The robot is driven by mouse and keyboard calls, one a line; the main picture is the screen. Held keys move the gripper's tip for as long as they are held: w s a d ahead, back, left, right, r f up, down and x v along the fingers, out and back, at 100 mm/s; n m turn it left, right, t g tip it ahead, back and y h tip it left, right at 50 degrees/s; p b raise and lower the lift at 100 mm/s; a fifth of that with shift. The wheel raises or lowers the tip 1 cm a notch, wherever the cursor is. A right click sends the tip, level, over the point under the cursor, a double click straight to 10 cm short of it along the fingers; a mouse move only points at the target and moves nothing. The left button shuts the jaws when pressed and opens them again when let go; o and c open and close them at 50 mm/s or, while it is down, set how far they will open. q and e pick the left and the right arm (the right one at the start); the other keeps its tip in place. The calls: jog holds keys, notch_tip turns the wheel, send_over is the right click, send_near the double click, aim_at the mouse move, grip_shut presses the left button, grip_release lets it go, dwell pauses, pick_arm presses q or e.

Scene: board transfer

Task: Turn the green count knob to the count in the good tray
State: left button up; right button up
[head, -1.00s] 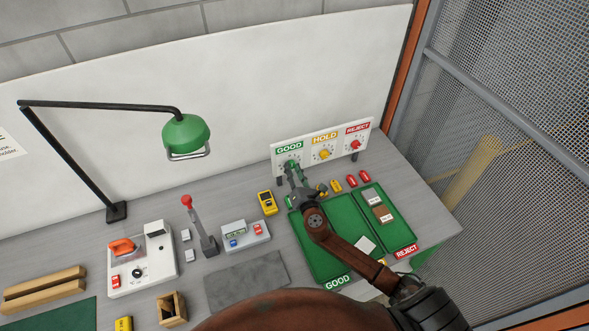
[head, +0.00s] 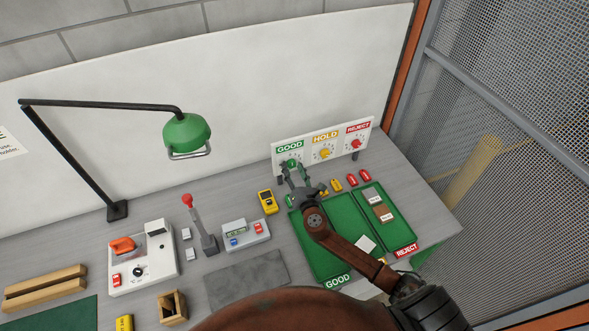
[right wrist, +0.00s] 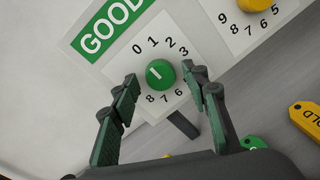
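The green count knob (right wrist: 161,74) sits on a white dial under the GOOD sign, with a short white mark on its face, left of centre. The digits 0 to 3 and 6 to 8 show around it; the others are hidden by my fingers. My right gripper (right wrist: 164,84) is open, one finger on each side of the knob, with gaps visible. In the head view the gripper (head: 293,176) is in front of the GOOD dial. My left gripper is not in view.
The yellow HOLD knob (head: 325,153) and red REJECT knob (head: 356,143) are on the same panel. Yellow and red tags lie before the panel. A yellow meter (head: 267,202) stands left of the trays.

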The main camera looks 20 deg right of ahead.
jog(key=s+a, duration=0.1)
jog(key=s, duration=1.1)
jog(key=shift+a+r, duration=0.3)
